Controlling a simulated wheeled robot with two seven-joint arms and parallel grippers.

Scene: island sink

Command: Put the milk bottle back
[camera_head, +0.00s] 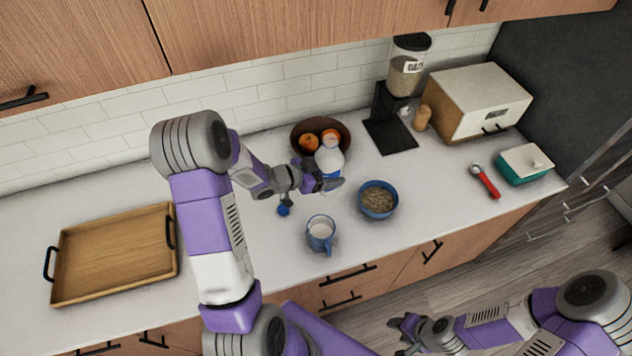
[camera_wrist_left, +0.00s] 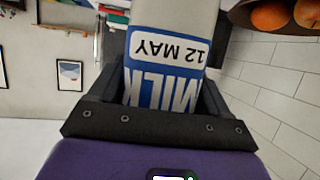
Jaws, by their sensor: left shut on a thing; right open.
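The milk bottle (camera_head: 329,156), white with a blue label, stands over the counter in front of the fruit bowl. In the left wrist view its label (camera_wrist_left: 168,62) reads MILK and 12 MAY, upside down. My left gripper (camera_head: 326,180) is shut around the bottle's body, with a dark finger on each side of it. Whether the bottle's base touches the counter is hidden by the gripper. My right gripper (camera_head: 402,331) is open and empty, low over the floor in front of the counter.
A blue mug (camera_head: 320,236) of white liquid and a blue cereal bowl (camera_head: 377,200) stand close in front. The fruit bowl (camera_head: 342,128) is behind. A wooden tray (camera_head: 112,253) lies left; a dispenser (camera_head: 390,137) and bread box (camera_head: 470,110) stand right.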

